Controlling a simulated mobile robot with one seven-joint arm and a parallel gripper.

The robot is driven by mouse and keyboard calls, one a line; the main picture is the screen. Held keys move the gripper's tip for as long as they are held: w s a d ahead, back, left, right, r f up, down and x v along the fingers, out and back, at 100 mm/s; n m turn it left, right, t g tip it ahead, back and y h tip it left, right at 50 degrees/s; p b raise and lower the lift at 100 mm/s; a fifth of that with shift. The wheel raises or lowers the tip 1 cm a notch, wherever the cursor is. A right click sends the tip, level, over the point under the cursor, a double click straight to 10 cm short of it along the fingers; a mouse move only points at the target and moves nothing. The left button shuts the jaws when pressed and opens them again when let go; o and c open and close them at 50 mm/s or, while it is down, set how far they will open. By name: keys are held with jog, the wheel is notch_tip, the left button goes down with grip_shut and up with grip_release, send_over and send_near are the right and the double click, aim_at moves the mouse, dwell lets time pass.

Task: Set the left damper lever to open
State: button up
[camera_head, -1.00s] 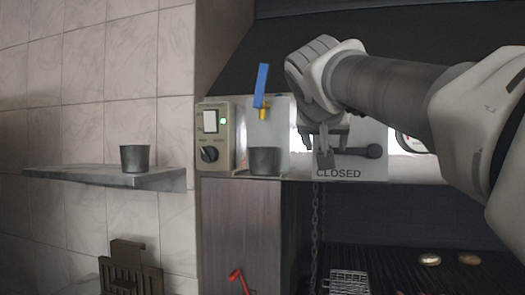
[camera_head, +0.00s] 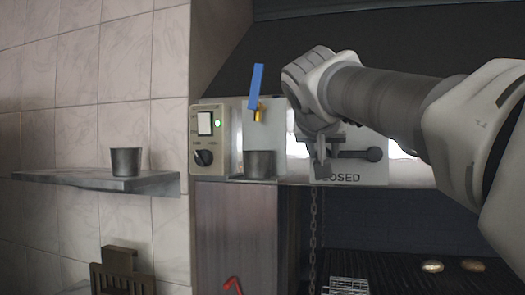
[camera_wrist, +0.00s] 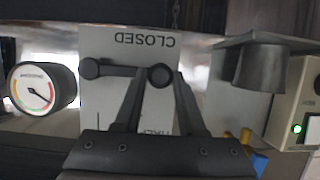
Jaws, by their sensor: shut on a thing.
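The left damper lever (camera_head: 352,155) is a dark bar with a round knob (camera_head: 374,154) at its right end. It lies about level on a white plate (camera_head: 378,175), just above the plate's partly covered "CLOSED" label. In the wrist view, which is upside down, the lever (camera_wrist: 117,70) has its knob at the left and a round end (camera_wrist: 160,76) between my fingertips. My gripper (camera_head: 322,155) is at the lever's left end, and its fingers (camera_wrist: 160,85) are closed in on that end. The exact contact is hard to see, and the plate's other writing is mostly hidden.
Left of the plate are a blue-handled tap (camera_head: 257,85), a dark cup (camera_head: 259,164) and a switch panel (camera_head: 205,140) with a green light. A shelf (camera_head: 60,177) holds another cup (camera_head: 126,161). A gauge (camera_wrist: 42,88) is beside the plate. A chain (camera_head: 313,225) hangs below.

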grip_shut()
